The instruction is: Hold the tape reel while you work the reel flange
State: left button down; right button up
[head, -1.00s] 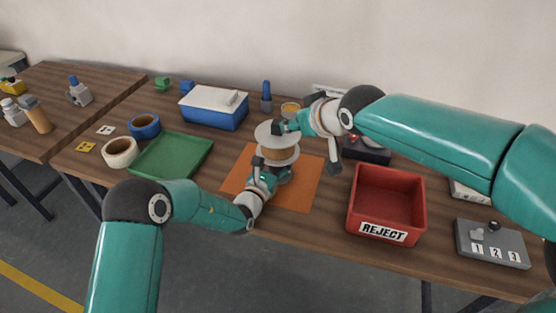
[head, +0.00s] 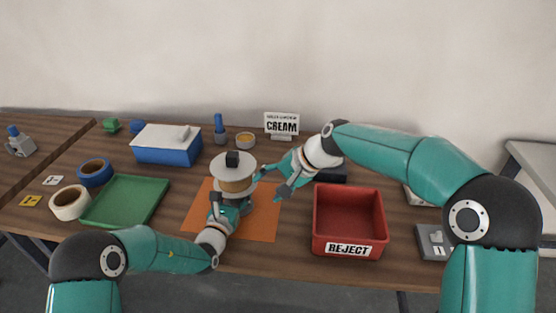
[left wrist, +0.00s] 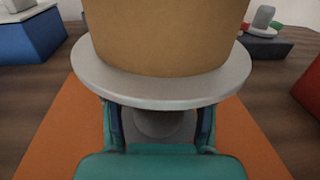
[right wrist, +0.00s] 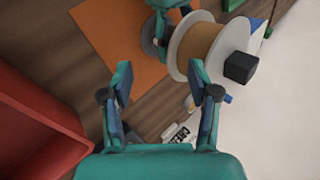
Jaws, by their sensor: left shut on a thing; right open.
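The tape reel (head: 238,186) stands upright over the orange mat (head: 262,220), a tan roll between two pale round flanges. The upper reel flange (head: 222,168) has a black block on top and lies on the roll. My left gripper (head: 226,208) is shut on the reel low down, below the lower flange (left wrist: 160,92); the left wrist view shows its fingers on either side of the stem there. My right gripper (head: 284,182) is open and empty, just right of the reel and apart from it. The right wrist view shows the reel and its black block (right wrist: 241,67) beyond the open fingers.
A red REJECT bin (head: 348,225) stands close to the right of the mat. A green tray (head: 125,201), tape rolls (head: 70,203) and a blue box (head: 168,146) are left. A CREAM sign (head: 282,124) stands behind. The mat's right part is clear.

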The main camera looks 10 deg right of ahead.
jog(key=f+m+g+y, duration=0.1)
jog(key=m+y, duration=0.1)
jog(key=m, duration=0.1)
jog(key=m+t+y, duration=0.2)
jog(key=m+y, duration=0.7)
jog(key=m, duration=0.2)
send_near(238, 157)
jog(key=x, duration=1.1)
jog(key=shift+w+a, duration=0.15)
jog(key=shift+a, duration=0.1)
